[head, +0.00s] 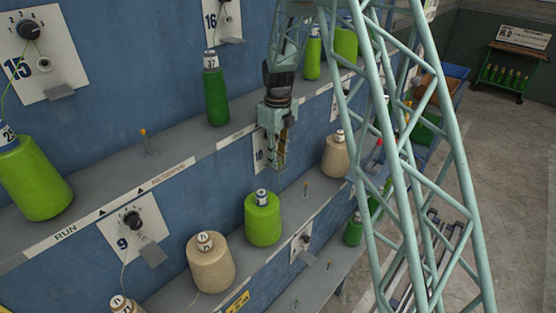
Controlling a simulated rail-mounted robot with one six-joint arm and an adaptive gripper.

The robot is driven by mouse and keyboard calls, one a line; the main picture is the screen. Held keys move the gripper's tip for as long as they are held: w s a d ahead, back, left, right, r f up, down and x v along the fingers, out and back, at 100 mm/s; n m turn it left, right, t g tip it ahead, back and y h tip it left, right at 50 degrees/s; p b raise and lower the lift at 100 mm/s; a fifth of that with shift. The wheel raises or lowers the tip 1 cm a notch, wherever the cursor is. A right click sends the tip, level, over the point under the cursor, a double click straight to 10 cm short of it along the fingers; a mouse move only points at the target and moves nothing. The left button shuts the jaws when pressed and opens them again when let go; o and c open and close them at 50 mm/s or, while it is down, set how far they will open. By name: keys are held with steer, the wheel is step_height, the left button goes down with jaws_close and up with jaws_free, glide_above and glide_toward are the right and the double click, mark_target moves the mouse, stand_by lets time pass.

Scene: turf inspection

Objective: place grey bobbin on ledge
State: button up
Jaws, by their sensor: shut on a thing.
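My gripper (280,160) hangs at the middle of the head view, in front of the blue wall panel and pointing down. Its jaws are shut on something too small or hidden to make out. I cannot pick out a grey bobbin. The upper ledge (115,185) is grey, with a white strip lettered RUN on its edge. A lower ledge (170,300) runs below it. A light green bobbin (263,220) stands on the lower ledge, below the gripper and slightly left. Cream bobbins stand on either side of it, one left (211,265) and one right (335,157).
A dark green bobbin (216,95) and a large light green bobbin (33,180) stand on the upper ledge. Bare pegs (147,142) and (306,190) stick up from the ledges. My lattice column blocks part of the right. The floor at far right (510,160) is open.

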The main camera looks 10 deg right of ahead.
steer(key=shift+f, duration=0.4)
steer(key=o, duration=0.7)
steer(key=shift+o, duration=0.2)
steer(key=shift+r, duration=0.2)
step_height(320, 180, up, 12)
steer(key=b, duration=0.1)
stand_by(0.5)
steer(key=shift+r, duration=0.1)
stand_by(0.6)
